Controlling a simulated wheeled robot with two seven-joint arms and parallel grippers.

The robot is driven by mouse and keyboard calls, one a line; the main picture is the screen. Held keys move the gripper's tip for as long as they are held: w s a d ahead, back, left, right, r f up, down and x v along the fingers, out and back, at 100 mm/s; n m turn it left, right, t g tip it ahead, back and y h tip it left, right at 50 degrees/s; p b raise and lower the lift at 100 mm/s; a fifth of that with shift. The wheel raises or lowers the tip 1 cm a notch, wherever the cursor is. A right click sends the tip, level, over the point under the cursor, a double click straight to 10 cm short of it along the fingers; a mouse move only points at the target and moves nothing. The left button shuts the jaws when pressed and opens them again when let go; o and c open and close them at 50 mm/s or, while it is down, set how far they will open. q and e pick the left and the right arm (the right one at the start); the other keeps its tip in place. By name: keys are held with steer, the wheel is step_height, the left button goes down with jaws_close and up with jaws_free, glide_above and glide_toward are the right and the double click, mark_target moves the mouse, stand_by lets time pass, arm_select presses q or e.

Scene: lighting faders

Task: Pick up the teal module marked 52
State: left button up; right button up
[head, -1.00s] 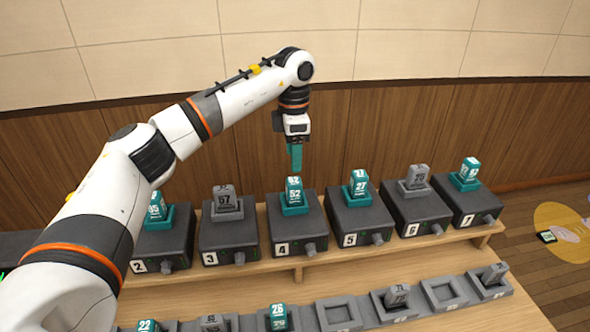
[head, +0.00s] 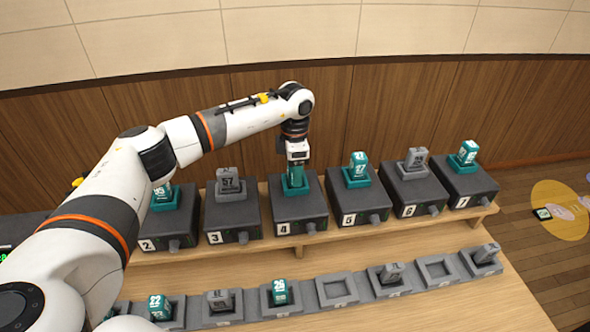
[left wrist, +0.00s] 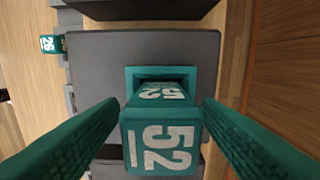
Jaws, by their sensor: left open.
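The teal module marked 52 (left wrist: 160,140) stands in the teal socket (left wrist: 193,82) on top of the dark box numbered 4 (head: 300,209). In the left wrist view my left gripper (left wrist: 160,120) is open, with one teal finger on each side of the module and gaps visible between. In the head view my left gripper (head: 296,172) points straight down over box 4 and hides most of the module. My right gripper is not in view.
Boxes 3 (head: 232,214) and 5 (head: 358,203) stand close on either side, holding a grey module 57 (head: 229,182) and a teal module 27 (head: 358,167). A lower front row has several trays, some empty (head: 337,290). A wooden wall stands behind.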

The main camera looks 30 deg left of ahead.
arm_select(q)
steer(key=shift+f, duration=0.65)
steer(key=c, duration=1.1)
steer(key=shift+r, duration=0.15)
